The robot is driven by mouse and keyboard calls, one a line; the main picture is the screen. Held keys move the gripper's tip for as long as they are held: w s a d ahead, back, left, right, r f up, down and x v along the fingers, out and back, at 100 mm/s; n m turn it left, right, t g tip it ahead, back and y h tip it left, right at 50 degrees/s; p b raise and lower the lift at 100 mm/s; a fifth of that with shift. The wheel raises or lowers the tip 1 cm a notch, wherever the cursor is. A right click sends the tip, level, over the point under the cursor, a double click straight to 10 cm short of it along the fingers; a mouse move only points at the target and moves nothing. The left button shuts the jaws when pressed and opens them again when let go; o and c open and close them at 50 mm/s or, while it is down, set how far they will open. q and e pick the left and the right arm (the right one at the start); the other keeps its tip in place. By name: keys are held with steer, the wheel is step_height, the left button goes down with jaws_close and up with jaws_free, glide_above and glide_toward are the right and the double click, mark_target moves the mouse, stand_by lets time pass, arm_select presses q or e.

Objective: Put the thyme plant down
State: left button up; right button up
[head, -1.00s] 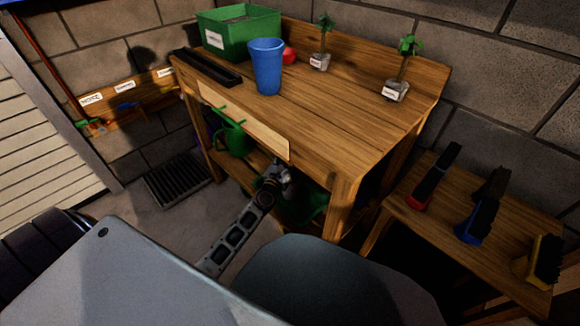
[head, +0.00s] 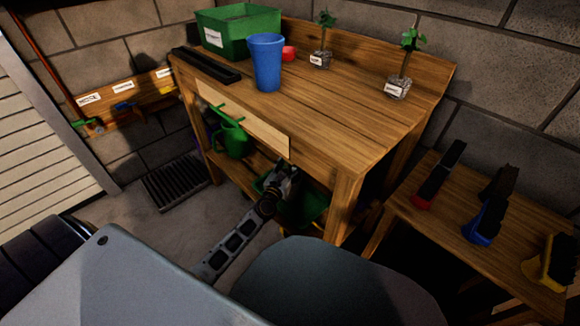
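Two small potted plants stand upright at the back of the wooden bench (head: 330,115), one at the middle (head: 322,57) and one at the right (head: 401,78). Each has a label too small to read, so I cannot tell which is thyme. What looks like my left gripper (head: 284,178) is low in front of the bench, below its top edge and apart from both plants. Its fingers are dark and small; I cannot tell whether they are open or hold something. My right gripper is not in view.
On the bench are a green bin (head: 262,38), a blue cup (head: 267,64), a black tray (head: 206,66) and a red object (head: 289,53). A green watering can (head: 231,139) is below. A side table (head: 440,222) holds brushes. The bench's front right is clear.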

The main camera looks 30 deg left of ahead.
arm_select(q)
steer(key=o, duration=1.5)
steer(key=shift+f, duration=0.1)
steer(key=shift+r, duration=0.2)
steer(key=s+p, duration=0.1)
steer(key=s, duration=1.1)
steer(key=shift+d, duration=0.35)
steer(key=shift+s+f, duration=0.1)
steer(key=shift+f, duration=0.05)
